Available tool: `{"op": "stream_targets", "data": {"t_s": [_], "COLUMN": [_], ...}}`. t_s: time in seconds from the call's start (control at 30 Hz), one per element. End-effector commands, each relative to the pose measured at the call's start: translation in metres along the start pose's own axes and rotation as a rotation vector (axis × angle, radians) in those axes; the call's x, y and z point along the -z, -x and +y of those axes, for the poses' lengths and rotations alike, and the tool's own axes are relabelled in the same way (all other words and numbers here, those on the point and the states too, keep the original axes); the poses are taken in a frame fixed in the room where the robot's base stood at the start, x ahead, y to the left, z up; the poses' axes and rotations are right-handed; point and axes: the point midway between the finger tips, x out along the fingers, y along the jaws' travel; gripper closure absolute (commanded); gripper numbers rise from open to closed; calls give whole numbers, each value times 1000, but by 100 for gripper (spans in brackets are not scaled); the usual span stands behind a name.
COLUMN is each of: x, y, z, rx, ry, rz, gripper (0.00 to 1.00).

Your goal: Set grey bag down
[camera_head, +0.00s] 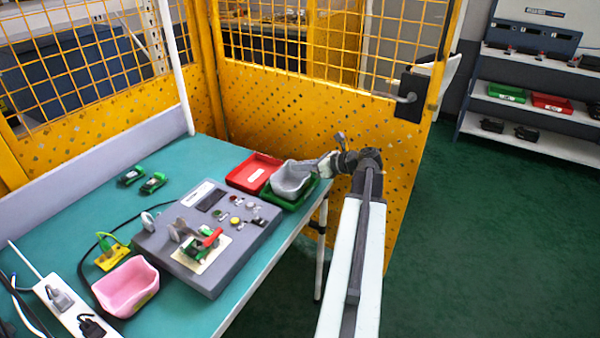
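The grey bag (291,181) looks like a small open-topped grey pouch. It sits in or just over the green tray (311,190) at the table's far right corner; the exact contact underneath is hidden. My gripper (325,150) is at the bag's upper right side. One finger points up and the other reaches left to the bag's rim, with a visible gap between them. It looks open, and whether the lower finger touches the bag is hard to tell.
A red tray (254,173) lies left of the green one. A grey control box (207,235) with buttons and a pink bag (126,287) are nearer on the teal table (190,160). A yellow mesh fence (290,110) stands close behind. Green floor is clear at right.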

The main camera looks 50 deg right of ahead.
Motion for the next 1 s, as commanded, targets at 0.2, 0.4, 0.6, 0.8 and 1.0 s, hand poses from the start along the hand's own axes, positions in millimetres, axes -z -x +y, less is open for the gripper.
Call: {"op": "stream_targets", "data": {"t_s": [0.2,0.4,0.6,0.8,1.0], "x": [2,1,0,-6,-7], "y": [-1,-1,-1,24,76], "z": [0,0,0,1,2], "rx": [0,-1,-1,2,1], "ry": [0,0,0,-1,-1], "rz": [0,0,0,0,0], "gripper": [100,76,76,76,76]}}
